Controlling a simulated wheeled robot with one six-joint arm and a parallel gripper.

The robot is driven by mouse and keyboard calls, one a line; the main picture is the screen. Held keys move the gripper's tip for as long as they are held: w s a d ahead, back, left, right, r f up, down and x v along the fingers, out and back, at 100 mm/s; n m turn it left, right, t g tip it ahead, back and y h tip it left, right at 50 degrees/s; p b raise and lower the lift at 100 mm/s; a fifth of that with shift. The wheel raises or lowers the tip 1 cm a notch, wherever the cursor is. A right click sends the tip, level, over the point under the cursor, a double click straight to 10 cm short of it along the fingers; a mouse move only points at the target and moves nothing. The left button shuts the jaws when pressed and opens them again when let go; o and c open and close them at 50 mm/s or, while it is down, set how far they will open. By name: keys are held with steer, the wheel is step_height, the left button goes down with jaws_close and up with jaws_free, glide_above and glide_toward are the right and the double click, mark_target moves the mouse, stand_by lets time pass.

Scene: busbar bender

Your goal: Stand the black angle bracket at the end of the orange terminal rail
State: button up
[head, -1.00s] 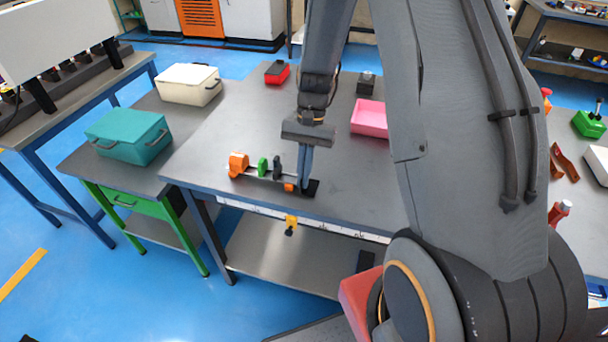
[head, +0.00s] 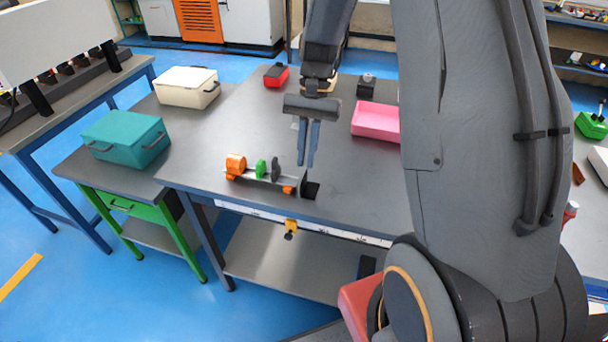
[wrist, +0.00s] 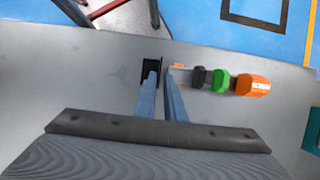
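The orange terminal rail (head: 252,179) lies along the front of the grey table. It carries an orange block (head: 236,164), a green one (head: 261,168) and a dark grey one (head: 275,168), with a small orange piece at its right end. The black angle bracket (head: 310,190) stands at that right end, one leg on the table and one upright. Whether it touches the rail I cannot tell. In the wrist view the bracket (wrist: 150,66) shows beyond the fingertips, partly hidden by a finger.
A pink bin (head: 376,122) and a red box (head: 276,75) sit farther back on the table. A teal case (head: 125,138) and a cream case (head: 187,88) stand on the left bench. The table between the rail and the pink bin is clear.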

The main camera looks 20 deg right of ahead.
steer(key=b+v, duration=0.1)
steer(key=v, duration=0.4)
steer(key=s+a+n+t+h, duration=0.1)
steer(key=s+n+t, duration=0.1)
steer(key=s, duration=0.4)
steer(key=s+a+f+n+t+h, duration=0.1)
steer(key=s+n+t, duration=0.2)
steer(key=s+n, duration=0.2)
steer(key=shift+s+a+h, duration=0.35)
steer(key=shift+s+h, duration=0.05)
steer(key=shift+s, duration=0.65)
